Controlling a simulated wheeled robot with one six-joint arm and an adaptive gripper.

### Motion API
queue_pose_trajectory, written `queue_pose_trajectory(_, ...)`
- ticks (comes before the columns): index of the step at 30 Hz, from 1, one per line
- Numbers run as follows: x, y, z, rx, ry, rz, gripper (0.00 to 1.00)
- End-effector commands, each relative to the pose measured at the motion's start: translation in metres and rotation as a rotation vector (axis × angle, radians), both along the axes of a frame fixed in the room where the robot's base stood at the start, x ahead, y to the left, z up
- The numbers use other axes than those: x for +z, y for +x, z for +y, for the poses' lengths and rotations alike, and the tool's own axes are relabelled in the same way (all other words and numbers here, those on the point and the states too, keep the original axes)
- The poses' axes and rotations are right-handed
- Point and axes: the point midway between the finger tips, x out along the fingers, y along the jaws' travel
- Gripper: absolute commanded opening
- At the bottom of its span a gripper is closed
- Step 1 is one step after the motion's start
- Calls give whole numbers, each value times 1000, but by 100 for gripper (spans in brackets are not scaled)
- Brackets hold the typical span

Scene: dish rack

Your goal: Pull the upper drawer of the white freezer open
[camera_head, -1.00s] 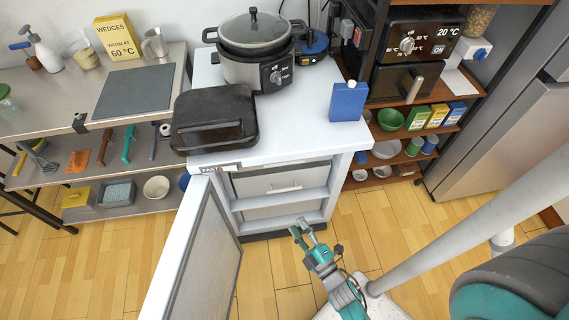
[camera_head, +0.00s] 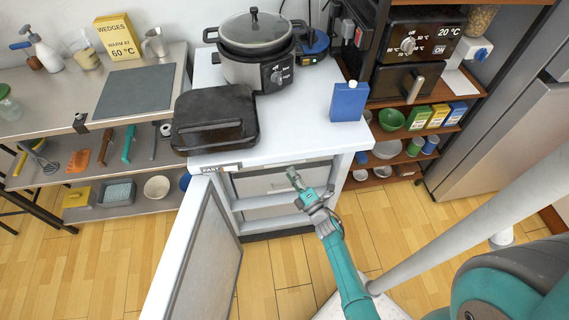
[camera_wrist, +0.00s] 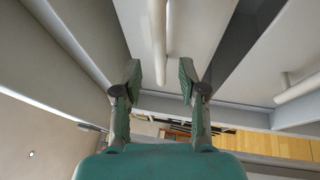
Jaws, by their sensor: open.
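The white freezer (camera_head: 300,152) stands below the cooker with its door (camera_head: 205,250) swung open to the left. Its upper drawer (camera_head: 252,184) is shut, and my gripper (camera_head: 293,175) is in front of it, hiding most of its handle. In the wrist view the upper drawer's handle (camera_wrist: 157,35) is a pale bar running down from the top edge. It ends between my gripper's fingertips (camera_wrist: 160,75), which are open on either side of it. I cannot tell whether they touch it or how deep they reach.
A second pale handle (camera_wrist: 299,88) shows at right in the wrist view. A black grill (camera_head: 214,120), a cooker (camera_head: 255,65) and a blue container (camera_head: 348,102) stand on the freezer top. The wooden floor (camera_head: 290,270) in front is clear.

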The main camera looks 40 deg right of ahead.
Motion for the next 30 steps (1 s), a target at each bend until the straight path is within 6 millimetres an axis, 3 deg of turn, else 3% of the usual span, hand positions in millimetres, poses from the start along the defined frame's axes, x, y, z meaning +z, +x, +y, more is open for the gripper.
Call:
queue_pose_trajectory(3,4,21,-4,1,0,-1,41)
queue_pose_trajectory(9,8,44,-9,0,1,0,41)
queue_pose_trajectory(22,10,52,-10,-1,1,0,41)
queue_pose_trajectory(23,10,52,-10,-1,1,0,36)
queue_pose_trajectory(27,10,52,-10,-1,1,1,1)
queue_pose_trajectory(30,10,52,-10,-1,1,1,0)
